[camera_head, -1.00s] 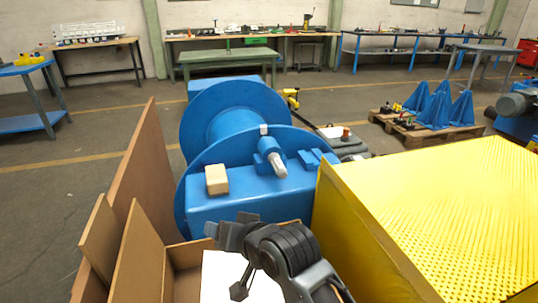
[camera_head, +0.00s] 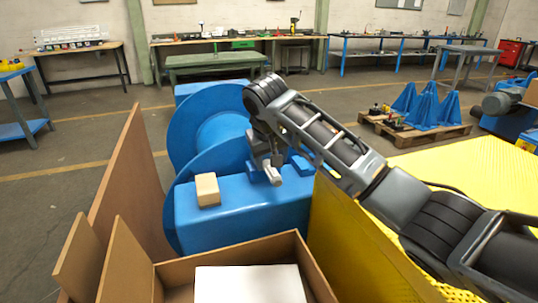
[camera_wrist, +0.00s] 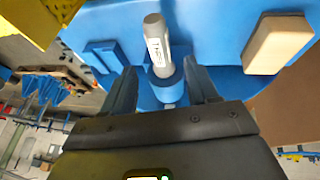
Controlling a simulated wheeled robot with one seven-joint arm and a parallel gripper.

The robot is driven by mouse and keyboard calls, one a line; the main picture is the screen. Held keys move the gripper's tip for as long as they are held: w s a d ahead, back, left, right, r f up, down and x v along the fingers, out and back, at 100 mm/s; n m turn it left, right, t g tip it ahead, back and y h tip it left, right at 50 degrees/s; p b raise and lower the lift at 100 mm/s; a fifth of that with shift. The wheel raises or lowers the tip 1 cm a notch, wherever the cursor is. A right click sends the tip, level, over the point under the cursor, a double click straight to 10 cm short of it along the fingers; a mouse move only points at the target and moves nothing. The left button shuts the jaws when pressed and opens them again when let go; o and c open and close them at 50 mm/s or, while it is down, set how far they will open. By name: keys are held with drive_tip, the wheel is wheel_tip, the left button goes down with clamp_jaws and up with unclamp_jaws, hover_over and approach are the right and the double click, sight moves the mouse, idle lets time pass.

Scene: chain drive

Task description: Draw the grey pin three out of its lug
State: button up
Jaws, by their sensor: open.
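The grey pin (camera_head: 274,177) stands out from its blue lug on top of the blue drum machine (camera_head: 240,210). In the wrist view the pin (camera_wrist: 156,45) carries dark lettering that I cannot fully read, and its lower end sits in the round blue lug (camera_wrist: 164,88). My gripper (camera_head: 266,158) is at the lug, and my arm covers most of it in the head view. In the wrist view my gripper (camera_wrist: 160,70) is open, with one finger on each side of the pin and lug. I cannot tell whether the fingers touch them.
A beige block (camera_head: 207,189) sits on the machine left of the pin. A yellow perforated guard (camera_head: 470,165) stands at the right, under my arm. A brown panel (camera_head: 118,190) stands at the left. In front is an open cardboard box (camera_head: 175,272) with a white sheet (camera_head: 250,284).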

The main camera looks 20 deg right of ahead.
sight(272, 170)
drive_tip(key=x, duration=0.6)
drive_tip(key=shift+w+f, duration=0.15)
drive_tip(key=shift+f, duration=0.05)
clamp_jaws()
idle(0.4)
